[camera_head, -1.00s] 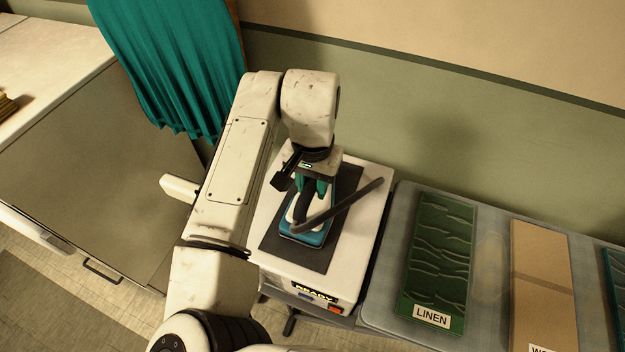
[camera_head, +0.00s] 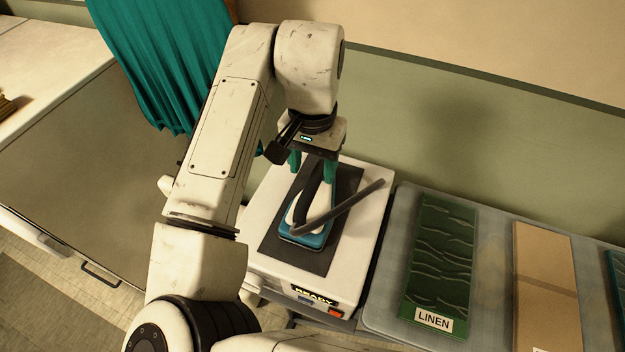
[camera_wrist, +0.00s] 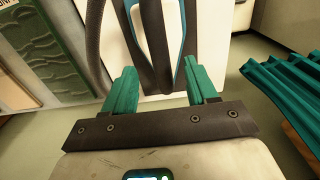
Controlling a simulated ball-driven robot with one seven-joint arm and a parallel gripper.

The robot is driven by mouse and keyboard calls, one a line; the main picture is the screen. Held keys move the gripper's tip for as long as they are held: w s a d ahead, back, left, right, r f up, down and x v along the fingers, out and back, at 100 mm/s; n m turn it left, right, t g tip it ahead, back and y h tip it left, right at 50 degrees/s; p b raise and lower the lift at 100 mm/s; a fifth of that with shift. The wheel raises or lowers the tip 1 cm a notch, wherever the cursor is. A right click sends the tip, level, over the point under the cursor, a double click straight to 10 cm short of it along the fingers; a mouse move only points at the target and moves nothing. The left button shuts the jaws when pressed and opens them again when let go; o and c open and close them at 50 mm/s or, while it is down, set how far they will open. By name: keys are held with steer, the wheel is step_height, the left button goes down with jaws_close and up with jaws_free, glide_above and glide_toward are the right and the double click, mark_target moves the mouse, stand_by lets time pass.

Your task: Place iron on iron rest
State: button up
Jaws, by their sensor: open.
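The iron (camera_head: 307,238), blue and white with a black handle and a thick dark cord, sits on the dark mat of the iron rest (camera_head: 272,250), a white box with a lit READY label. My gripper (camera_head: 312,172) is open above the iron's far end, its two green fingers apart and empty. In the wrist view the iron (camera_wrist: 157,40) lies ahead of the open gripper (camera_wrist: 163,85), its dark handle between the lines of the fingers but beyond their tips. The mat's far part is partly hidden behind my gripper.
An ironing board (camera_head: 385,300) stands right of the rest, bearing a green LINEN cloth (camera_head: 440,265) and a tan cloth (camera_head: 545,285). A teal curtain (camera_head: 175,65) hangs at the back left, beside a cabinet (camera_head: 80,190). The wall is close behind the rest.

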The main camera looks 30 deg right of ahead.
step_height(320, 180, up, 6)
steer(key=shift+f, duration=0.1)
stand_by(1.5)
